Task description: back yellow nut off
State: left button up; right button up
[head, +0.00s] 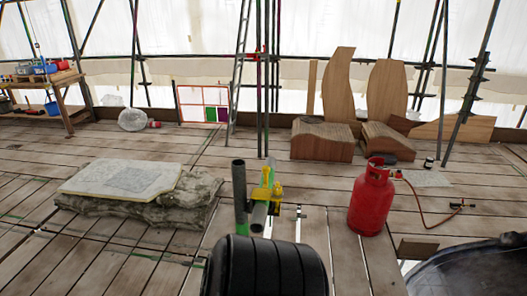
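A small yellow fitting (275,192) stands at the middle of the platform in the head view, just beyond the black ribbed part at the bottom. A second yellow piece (260,194) touches a short grey tube end beside it. The yellow nut is too small to tell apart from these yellow parts. An upright grey pipe (240,195) stands just left of them. The lower parts of the pipe and tube are partly hidden behind the black ribbed part. Neither of my grippers is in view.
A red gas cylinder (370,200) with a hose stands to the right. Stone slabs with a drawing (125,178) lie to the left. A ladder (239,62) and scaffold poles rise behind. Wooden forms (322,140) stand at the back right. A dark opening lies at bottom right.

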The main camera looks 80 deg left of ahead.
aim_at(277, 193)
jog(key=u, duration=2.6)
